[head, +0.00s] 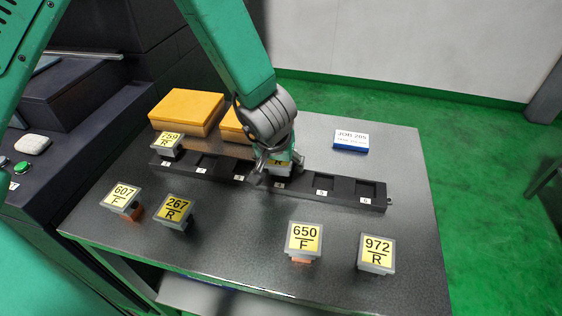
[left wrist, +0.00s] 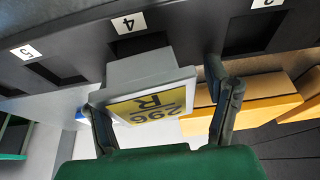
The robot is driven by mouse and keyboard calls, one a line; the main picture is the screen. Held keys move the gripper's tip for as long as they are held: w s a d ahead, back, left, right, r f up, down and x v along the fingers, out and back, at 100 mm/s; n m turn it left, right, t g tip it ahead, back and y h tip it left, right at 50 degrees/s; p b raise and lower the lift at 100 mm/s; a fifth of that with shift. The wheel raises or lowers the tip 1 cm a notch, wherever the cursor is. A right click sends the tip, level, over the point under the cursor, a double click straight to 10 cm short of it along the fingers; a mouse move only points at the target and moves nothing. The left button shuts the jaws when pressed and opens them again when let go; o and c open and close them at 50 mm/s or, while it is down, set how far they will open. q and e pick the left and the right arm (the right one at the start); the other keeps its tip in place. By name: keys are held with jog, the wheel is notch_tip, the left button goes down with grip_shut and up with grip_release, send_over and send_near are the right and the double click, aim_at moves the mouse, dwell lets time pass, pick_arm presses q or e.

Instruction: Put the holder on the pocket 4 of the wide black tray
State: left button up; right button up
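The wide black tray (head: 340,203) lies across the table with a row of numbered pockets. A grey holder with a yellow 296 R label (left wrist: 150,103) is at pocket 4 in the left wrist view; part of the dark pocket shows beside it, and I cannot tell whether it is fully seated. In the head view this holder (head: 277,168) is mostly hidden under my left gripper (head: 277,178). The gripper's fingers (left wrist: 163,115) stand apart on both sides of the holder, with a gap at the right finger. My right gripper is not in view.
Holder 759 R (head: 167,142) stands at the tray's left end. Holders 607 F (head: 122,198), 267 R (head: 175,210), 650 F (head: 303,240) and 972 R (head: 377,252) stand in front. Yellow boxes (head: 187,108) and a JOB 205 block (head: 351,140) are behind.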

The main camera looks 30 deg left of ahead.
pick_arm(q)
jog(key=shift+d+r, duration=0.3)
jog(key=shift+d, duration=0.25)
jog(key=r, duration=0.1)
jog(key=d+r+p, duration=0.1)
jog(key=s+r, duration=0.1)
jog(key=shift+s+d+r+p, duration=0.1)
jog(key=shift+d+r+p, duration=0.1)
jog(key=shift+r+p, duration=0.15)
jog(key=p+v, duration=0.3)
jog(key=v, duration=0.5)
jog(key=shift+s, duration=0.2)
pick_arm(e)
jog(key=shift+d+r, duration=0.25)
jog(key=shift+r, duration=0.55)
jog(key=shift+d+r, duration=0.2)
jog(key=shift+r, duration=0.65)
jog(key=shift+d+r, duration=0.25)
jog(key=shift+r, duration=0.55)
